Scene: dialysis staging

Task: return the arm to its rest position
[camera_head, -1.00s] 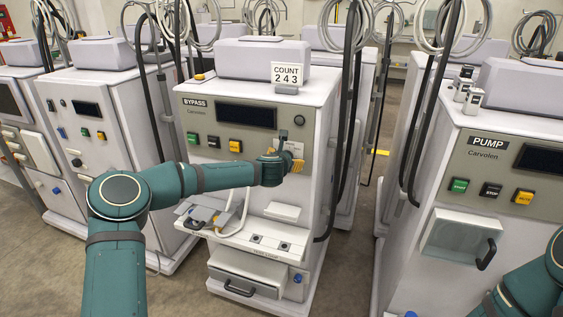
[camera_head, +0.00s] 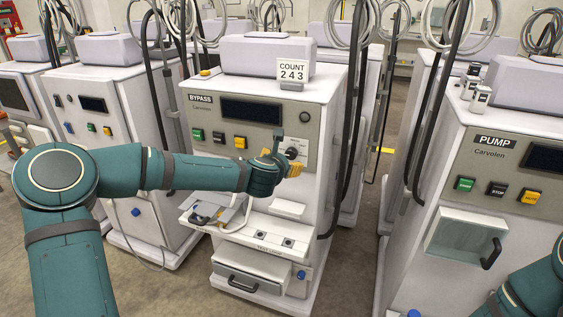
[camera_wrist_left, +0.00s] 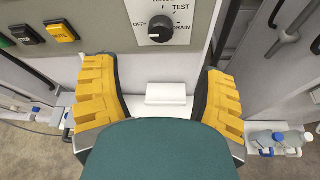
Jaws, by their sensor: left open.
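My left arm reaches in from the left in the head view. Its gripper (camera_head: 285,170) is in front of the BYPASS machine (camera_head: 262,130), near the rotary knob (camera_head: 292,152). In the left wrist view the yellow fingers of the left gripper (camera_wrist_left: 157,92) are wide apart with nothing between them.
A fold-out shelf (camera_head: 262,238) with a hose and clamp sticks out below the left gripper. A COUNT 243 sign (camera_head: 292,71) stands on the machine. The PUMP machine (camera_head: 478,190) is at right, with an open floor gap between. Bottles (camera_wrist_left: 278,138) show low in the wrist view.

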